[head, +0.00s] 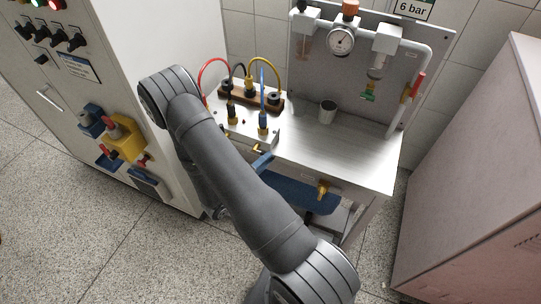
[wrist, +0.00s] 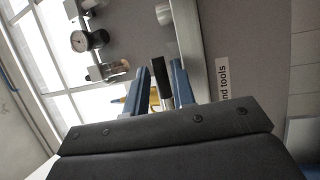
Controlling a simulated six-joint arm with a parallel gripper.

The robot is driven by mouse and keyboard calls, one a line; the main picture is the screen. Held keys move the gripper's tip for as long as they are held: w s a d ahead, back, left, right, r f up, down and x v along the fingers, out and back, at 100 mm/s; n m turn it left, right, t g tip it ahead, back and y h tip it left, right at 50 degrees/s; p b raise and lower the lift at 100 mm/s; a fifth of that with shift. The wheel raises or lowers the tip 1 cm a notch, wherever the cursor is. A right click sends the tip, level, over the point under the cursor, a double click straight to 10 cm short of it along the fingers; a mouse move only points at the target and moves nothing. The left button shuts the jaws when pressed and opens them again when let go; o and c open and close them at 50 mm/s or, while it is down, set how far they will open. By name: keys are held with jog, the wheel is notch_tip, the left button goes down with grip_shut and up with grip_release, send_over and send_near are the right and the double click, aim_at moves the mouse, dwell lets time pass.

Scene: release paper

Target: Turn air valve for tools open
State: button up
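In the wrist view, my gripper (wrist: 166,80) has two blue fingers standing apart. A black bar (wrist: 160,75), apparently a valve lever, shows between them, close to the left finger, with a small gap to the right one. I cannot tell whether it touches. A white label (wrist: 222,80) ending in "nd tools" is to the right of the fingers. In the head view, the blue fingertips (head: 262,162) are at the bench's front edge, just below a brass valve (head: 258,148). A second brass valve (head: 322,188) is further right. The rest of my gripper is hidden behind my arm.
The metal bench (head: 340,150) carries a wooden hose block (head: 250,95), a cup (head: 327,112) and a panel with a gauge (head: 341,40) and red handle (head: 418,85). A control cabinet (head: 130,70) stands left, a pinkish cabinet (head: 480,170) right. Floor shows between.

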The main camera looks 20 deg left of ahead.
jog(key=shift+x, duration=1.25)
grip_shut()
jog(key=shift+r, duration=0.15)
jog(key=n, duration=0.2)
jog(key=r+n+t+y, duration=0.1)
jog(key=r+n+t, duration=0.1)
jog(key=n, duration=0.1)
jog(key=shift+a+n, duration=0.25)
jog(key=shift+n, duration=0.05)
jog(key=shift+a+r+n+t+y, duration=0.2)
jog(key=shift+r+n+t+y, duration=0.25)
jog(key=shift+n, duration=0.6)
jog(key=shift+a+r+n+t+y, duration=0.2)
jog(key=shift+n+y, duration=0.4)
jog(key=shift+n, duration=0.4)
jog(key=shift+a+r+n+t+y, duration=0.3)
jog(key=shift+n+y, duration=0.25)
jog(key=shift+n, duration=0.5)
